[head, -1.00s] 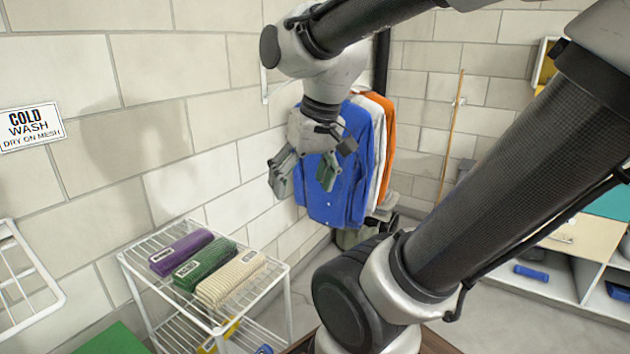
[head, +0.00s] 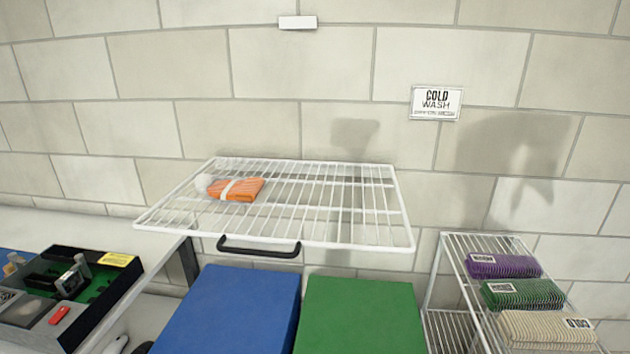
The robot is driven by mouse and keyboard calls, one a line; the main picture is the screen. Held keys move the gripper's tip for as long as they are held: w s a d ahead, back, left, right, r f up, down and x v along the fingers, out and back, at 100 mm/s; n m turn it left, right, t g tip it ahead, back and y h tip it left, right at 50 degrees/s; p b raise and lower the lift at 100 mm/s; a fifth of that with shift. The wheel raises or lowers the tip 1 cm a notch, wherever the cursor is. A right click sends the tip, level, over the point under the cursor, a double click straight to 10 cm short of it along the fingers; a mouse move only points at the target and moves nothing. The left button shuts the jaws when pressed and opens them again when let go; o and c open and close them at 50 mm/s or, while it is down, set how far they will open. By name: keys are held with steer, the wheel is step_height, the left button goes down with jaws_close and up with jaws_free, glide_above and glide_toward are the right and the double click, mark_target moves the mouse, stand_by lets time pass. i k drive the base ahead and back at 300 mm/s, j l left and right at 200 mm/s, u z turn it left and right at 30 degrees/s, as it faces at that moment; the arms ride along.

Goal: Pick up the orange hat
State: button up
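An orange folded knit item with a white band and a pale round end, which looks like the orange hat (head: 238,189), lies on the left part of a white wire rack (head: 340,229). The rack sticks out from the brick wall at about mid-height. My gripper is outside the current head view, so its distance from the hat and its state do not show.
A blue lid (head: 232,308) and a green lid (head: 358,315) sit below the rack, with a black handle (head: 259,247) at its front. A wire shelf (head: 450,292) with folded purple, green and cream knits stands right. A black tool case (head: 105,285) lies left.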

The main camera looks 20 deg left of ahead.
mark_target(247, 191)
steer(key=u, duration=1.7)
steer(key=i+j+z, duration=0.1)
steer(key=i+j, duration=0.25)
steer(key=j, duration=0.25)
steer(key=i+j+z, duration=0.25)
steer(key=j, duration=0.35)
steer(key=i, duration=0.1)
